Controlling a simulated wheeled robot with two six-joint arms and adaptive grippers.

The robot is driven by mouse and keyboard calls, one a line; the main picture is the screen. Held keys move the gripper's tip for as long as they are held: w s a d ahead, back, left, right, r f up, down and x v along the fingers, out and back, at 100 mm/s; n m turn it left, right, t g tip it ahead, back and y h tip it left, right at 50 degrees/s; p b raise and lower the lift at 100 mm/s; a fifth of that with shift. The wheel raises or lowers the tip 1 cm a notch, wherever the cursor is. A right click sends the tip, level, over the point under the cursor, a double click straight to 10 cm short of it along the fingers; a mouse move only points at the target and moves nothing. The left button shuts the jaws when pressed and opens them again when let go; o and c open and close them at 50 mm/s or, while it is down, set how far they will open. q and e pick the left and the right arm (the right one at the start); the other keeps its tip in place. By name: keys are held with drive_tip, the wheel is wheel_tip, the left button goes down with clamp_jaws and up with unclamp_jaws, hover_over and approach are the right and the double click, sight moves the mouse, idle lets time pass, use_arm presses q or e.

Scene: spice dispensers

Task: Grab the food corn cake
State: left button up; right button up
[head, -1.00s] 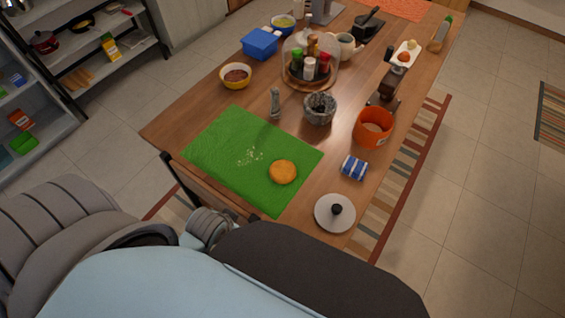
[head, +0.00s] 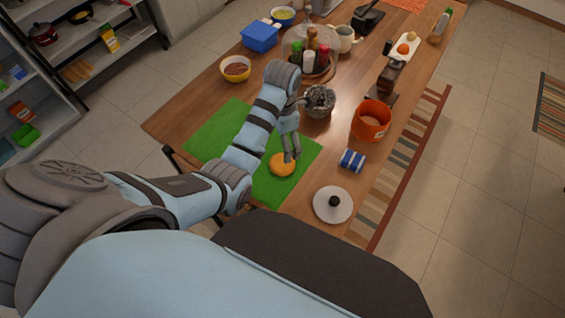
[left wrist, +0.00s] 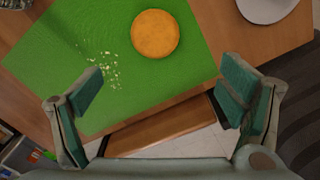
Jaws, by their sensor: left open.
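The corn cake (head: 282,165) is a round orange-yellow disc lying flat on the green mat (head: 213,135) near the mat's right corner. It also shows whole in the left wrist view (left wrist: 155,34), at the top middle. My left gripper (head: 290,157) hangs over the cake in the head view and covers part of its upper edge. In the left wrist view the left gripper (left wrist: 160,98) has its teal-padded fingers wide apart with nothing between them. The cake lies beyond the fingertips there, not between them. My right gripper is not in view.
A white lid with a black knob (head: 333,204), a blue-striped cloth (head: 352,160) and an orange pot (head: 371,120) stand right of the mat. A stone mortar (head: 319,101) is close behind my left wrist. Pale crumbs (left wrist: 112,66) lie on the mat.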

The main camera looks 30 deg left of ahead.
sight(282, 163)
use_arm(q)
drive_tip(key=shift+n, duration=0.5)
drive_tip(key=f+b, duration=0.1)
drive_tip(key=f, duration=0.3)
drive_tip(key=f+b, duration=0.2)
drive_tip(key=f, duration=0.3)
drive_tip(key=f+b, duration=0.1)
drive_tip(key=f, duration=0.4)
drive_tip(key=shift+w+a, duration=0.3)
drive_tip(key=shift+w, duration=0.05)
drive_tip(key=shift+r, duration=0.1)
drive_tip(key=shift+c, duration=0.3)
drive_tip(key=c, duration=1.2)
